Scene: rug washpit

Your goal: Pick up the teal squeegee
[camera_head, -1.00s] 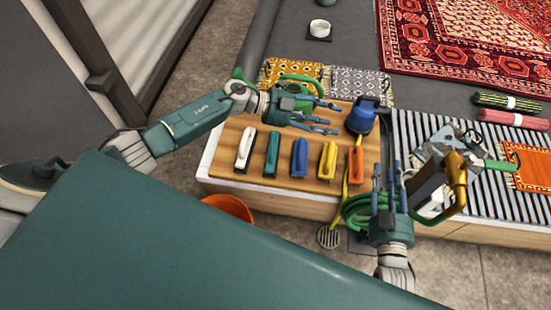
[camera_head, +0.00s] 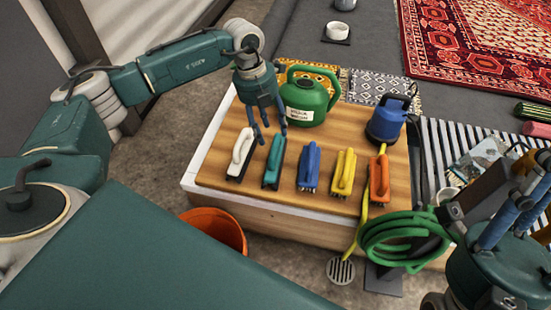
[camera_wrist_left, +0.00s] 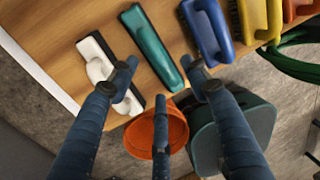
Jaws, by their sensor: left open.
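The teal squeegee (camera_head: 273,161) lies on the wooden bench top, second from the left in a row of tools. It also shows in the left wrist view (camera_wrist_left: 150,46), lying flat with its near end between the directions of my two fingertips. My left gripper (camera_head: 266,133) points down, open and empty, just behind the squeegee's far end in the head view. In the left wrist view its spread fingers (camera_wrist_left: 160,78) show apart from the squeegee. My right gripper (camera_head: 515,205) is at the right edge, partly cut off; its fingertips are unclear.
Beside the squeegee are a white tool (camera_head: 240,154) on its left and a blue brush (camera_head: 309,167) on its right. Yellow (camera_head: 343,172) and orange (camera_head: 379,178) brushes follow. A green can (camera_head: 307,100) stands close behind my left gripper. An orange bucket (camera_head: 216,232) is below the bench.

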